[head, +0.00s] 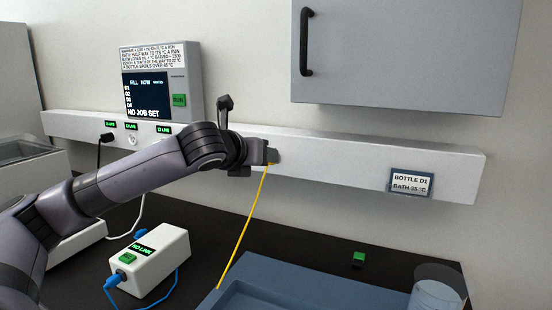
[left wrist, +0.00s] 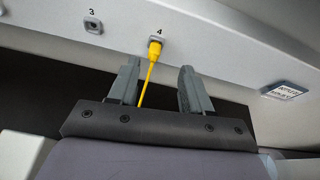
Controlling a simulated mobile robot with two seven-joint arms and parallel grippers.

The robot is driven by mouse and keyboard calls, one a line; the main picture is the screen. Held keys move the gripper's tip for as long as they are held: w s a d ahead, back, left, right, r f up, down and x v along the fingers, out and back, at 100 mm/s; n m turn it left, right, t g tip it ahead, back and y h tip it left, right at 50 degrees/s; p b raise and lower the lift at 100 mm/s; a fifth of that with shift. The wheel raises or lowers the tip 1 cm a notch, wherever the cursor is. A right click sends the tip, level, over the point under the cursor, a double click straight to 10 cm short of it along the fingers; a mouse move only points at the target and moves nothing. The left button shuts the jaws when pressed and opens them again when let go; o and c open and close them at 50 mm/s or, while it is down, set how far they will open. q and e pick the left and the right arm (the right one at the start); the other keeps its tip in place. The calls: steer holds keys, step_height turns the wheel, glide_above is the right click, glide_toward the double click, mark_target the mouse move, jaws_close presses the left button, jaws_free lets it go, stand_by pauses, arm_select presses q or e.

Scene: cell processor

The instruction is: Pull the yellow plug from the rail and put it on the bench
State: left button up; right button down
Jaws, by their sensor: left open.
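The yellow plug (left wrist: 154,50) sits in the socket numbered 4 on the white rail (head: 350,168). Its yellow cord (head: 245,225) hangs down to the bench (head: 305,243). In the head view my left gripper (head: 268,155) is at the rail's front and hides the plug. In the left wrist view my left gripper (left wrist: 160,85) is open, with the plug ahead of its fingertips, nearer the left finger. The cord runs down between the fingers. Nothing is held. My right gripper is not in view.
A blue tray (head: 285,278) lies at the front of the dark bench. A white box (head: 150,262) with blue cords stands at left, a clear beaker (head: 438,285) at right. A small green object (head: 358,258) lies behind the tray. A cabinet (head: 400,50) hangs above the rail.

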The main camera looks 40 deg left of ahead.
arm_select(q)
steer(key=w+a+f+m, duration=0.1)
steer(key=w+a+f, duration=0.1)
steer(key=w, duration=0.3)
steer(key=shift+w+a+f+p, duration=0.2)
steer(key=shift+w+f+p, duration=0.05)
steer(key=shift+w+p, duration=0.1)
stand_by(0.3)
jaws_close()
